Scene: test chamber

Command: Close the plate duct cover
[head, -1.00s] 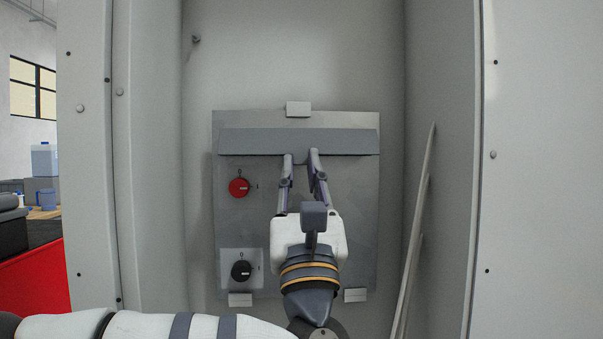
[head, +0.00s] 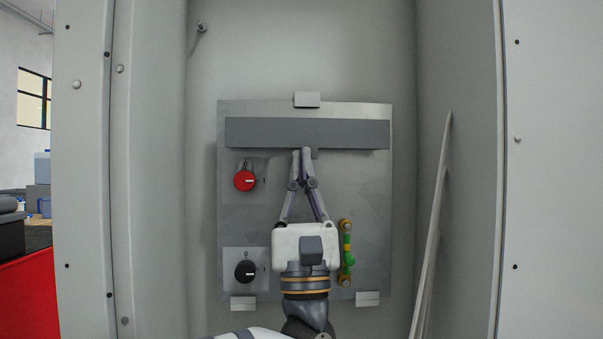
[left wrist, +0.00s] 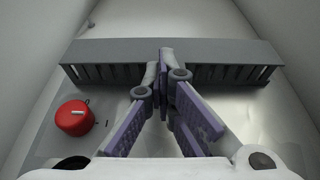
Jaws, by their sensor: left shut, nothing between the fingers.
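The plate duct cover (head: 350,133) is a long dark grey strip across the top of the metal plate (head: 370,200). It looks flat and level along the duct in the head view. In the left wrist view the cover (left wrist: 120,52) lies over the slotted duct (left wrist: 225,73), whose teeth show below its edge. My left gripper (head: 302,152) is shut and empty, its fingertips at the middle of the cover's lower edge. They hide that part of the edge, and I cannot tell whether they touch it. My right gripper is out of view.
A red knob (head: 244,181) and a black knob (head: 245,271) sit on the plate's left side. A green and yellow part (head: 347,250) is right of my gripper. Cabinet walls enclose both sides, and a thin panel (head: 432,230) leans at the right wall.

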